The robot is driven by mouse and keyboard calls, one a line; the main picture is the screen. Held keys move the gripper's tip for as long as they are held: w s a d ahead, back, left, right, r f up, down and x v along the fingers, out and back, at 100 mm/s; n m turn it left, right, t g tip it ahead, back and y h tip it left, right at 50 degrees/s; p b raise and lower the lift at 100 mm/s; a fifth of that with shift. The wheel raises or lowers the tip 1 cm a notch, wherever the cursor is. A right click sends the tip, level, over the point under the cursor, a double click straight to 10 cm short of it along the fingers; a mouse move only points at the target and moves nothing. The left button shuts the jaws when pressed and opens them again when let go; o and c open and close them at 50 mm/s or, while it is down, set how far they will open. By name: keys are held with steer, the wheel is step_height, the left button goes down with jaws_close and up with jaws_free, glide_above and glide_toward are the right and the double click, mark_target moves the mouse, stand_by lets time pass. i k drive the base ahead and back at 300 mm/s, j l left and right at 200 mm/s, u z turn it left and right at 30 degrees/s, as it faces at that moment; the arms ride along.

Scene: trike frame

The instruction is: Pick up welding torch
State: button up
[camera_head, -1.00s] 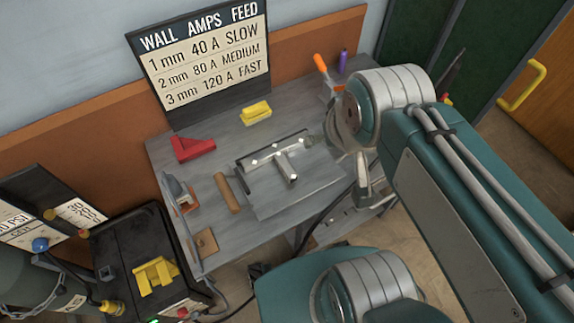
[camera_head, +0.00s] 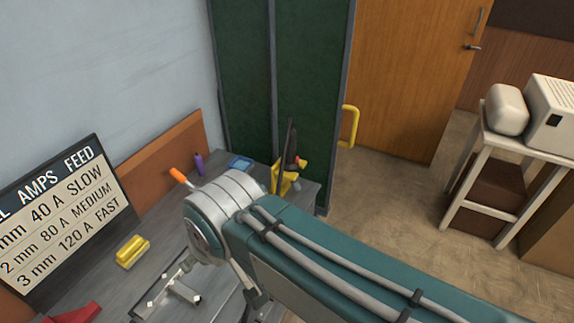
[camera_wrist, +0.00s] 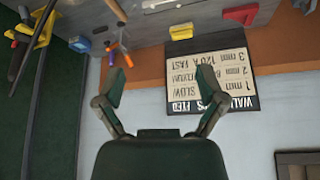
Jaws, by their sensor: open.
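What looks like the welding torch (camera_head: 291,157) is a dark, slim tool with a red part, standing in a yellow holder (camera_head: 286,181) at the far right end of the bench. In the wrist view the yellow holder (camera_wrist: 41,24) is at the upper left, with dark long shapes beside it; the torch's outline is unclear there. My gripper (camera_wrist: 162,76) is open and empty, its two fingers spread in front of the wall sign, well apart from the torch. In the head view my arm hides the gripper.
The grey bench (camera_head: 110,287) holds a yellow block (camera_head: 132,251), a red block (camera_head: 76,314), a purple marker (camera_head: 199,164), an orange-handled tool (camera_head: 179,176) and a blue pad (camera_head: 240,162). A sign (camera_head: 62,225) stands behind. Green curtains (camera_head: 310,90) border the far end.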

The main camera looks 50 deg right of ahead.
mark_target(289, 166)
steer(key=k, duration=0.15)
steer(key=k+z, duration=0.35)
steer(key=k+l+z, duration=0.1)
steer(key=z, duration=0.25)
steer(key=i+l+z, duration=0.15)
steer(key=z, duration=0.2)
steer(key=i+l+z, duration=0.15)
steer(key=z, duration=0.2)
steer(key=i+l+z, duration=0.2)
steer(key=z, duration=0.15)
steer(key=i+l, duration=0.1)
